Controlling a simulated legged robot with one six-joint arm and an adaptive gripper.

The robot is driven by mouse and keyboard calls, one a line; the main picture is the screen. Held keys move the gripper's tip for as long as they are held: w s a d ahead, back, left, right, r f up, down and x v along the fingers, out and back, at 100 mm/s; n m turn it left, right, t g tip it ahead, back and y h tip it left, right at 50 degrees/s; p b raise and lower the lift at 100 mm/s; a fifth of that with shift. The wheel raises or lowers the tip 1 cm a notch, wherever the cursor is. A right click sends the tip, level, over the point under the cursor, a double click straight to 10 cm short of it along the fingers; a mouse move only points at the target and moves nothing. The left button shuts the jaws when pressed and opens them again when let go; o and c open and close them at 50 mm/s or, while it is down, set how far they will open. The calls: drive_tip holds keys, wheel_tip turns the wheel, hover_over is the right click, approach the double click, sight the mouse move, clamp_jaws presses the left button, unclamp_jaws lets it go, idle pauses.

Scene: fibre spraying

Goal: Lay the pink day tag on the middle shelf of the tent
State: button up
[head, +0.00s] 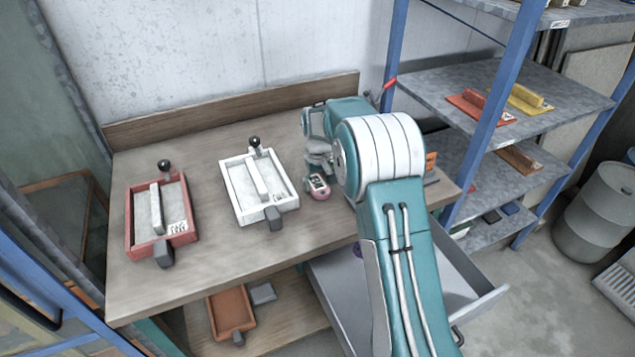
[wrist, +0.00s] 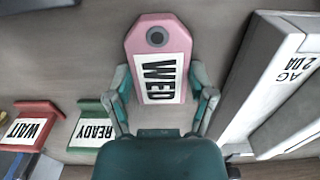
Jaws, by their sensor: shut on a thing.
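The pink day tag (wrist: 157,35) reads WED and has a dark hole at its top end. In the wrist view, my gripper (wrist: 162,95) is shut on its long sides, one finger on each edge. In the head view, the tag (head: 319,187) shows below my gripper (head: 317,165) over the wooden table, right of the white tray. I cannot tell whether the tag touches the tabletop. I cannot pick out the tent or its middle shelf for certain in either view.
A white tray (head: 240,213) and a red tray (head: 131,222) sit on the table (head: 210,150). A drawer (head: 335,305) stands open below it. A blue-posted rack (head: 490,95) is at right. Red WAIT (wrist: 38,107) and green READY (wrist: 92,104) pieces lie left of the tag.

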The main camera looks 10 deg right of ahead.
drive_tip(key=o, duration=0.9)
drive_tip(key=shift+f, duration=0.1)
drive_tip(key=shift+c, duration=0.2)
